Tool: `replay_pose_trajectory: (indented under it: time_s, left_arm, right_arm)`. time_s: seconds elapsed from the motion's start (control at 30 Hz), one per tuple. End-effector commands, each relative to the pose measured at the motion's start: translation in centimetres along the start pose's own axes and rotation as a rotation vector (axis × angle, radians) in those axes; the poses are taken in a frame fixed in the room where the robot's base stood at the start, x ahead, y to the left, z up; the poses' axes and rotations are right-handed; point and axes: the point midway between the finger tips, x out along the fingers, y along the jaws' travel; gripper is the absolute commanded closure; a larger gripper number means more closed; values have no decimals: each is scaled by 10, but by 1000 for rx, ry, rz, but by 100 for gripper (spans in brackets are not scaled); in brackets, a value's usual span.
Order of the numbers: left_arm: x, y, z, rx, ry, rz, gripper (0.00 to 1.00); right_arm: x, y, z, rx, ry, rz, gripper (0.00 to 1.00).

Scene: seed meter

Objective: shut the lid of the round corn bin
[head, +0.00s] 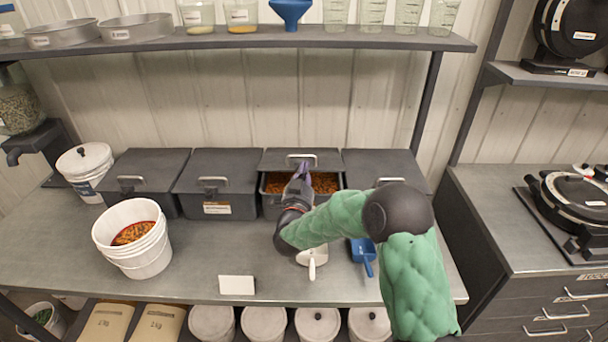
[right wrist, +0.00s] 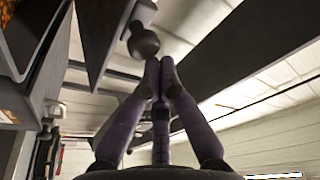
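The only open bin in the row of dark rectangular bins (head: 267,206) is the third from the left, with orange kernels (head: 325,183) inside. Its lid (head: 275,157) stands raised at the back, with a pale bar handle (head: 302,157). I cannot read a label naming it round corn. My right gripper (head: 301,170) is over the bin, close to the lid. In the right wrist view, its purple fingertips (right wrist: 160,68) are together with nothing visible between them, beside a dark rounded knob-like part (right wrist: 143,42); I cannot tell whether they touch it. My left gripper is not in view.
Neighbouring bins (head: 220,165) are closed. A white bucket (head: 140,250) of orange kernels and a lidded white bucket (head: 85,165) stand left. A white object (head: 312,258) and a blue scoop (head: 363,253) lie in front. A shelf (head: 240,40) overhangs at the back.

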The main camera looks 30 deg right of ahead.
Motion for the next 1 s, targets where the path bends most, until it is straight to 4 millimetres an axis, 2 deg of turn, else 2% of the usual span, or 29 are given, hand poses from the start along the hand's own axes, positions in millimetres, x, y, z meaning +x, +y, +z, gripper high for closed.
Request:
replay_pose_trajectory:
  time_s: [0.03, 0.47, 0.7, 1.0]
  left_arm:
    - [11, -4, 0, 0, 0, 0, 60]
    - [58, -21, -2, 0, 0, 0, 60]
    - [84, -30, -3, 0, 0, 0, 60]
    - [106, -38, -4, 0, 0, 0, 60]
  right_arm:
    - [-3, 4, 8, 2, 10, -5, 100]
    - [-20, 19, 34, 13, 77, -38, 100]
    - [-34, 33, 58, 14, 81, -39, 100]
    - [-43, 45, 82, 14, 81, -39, 100]
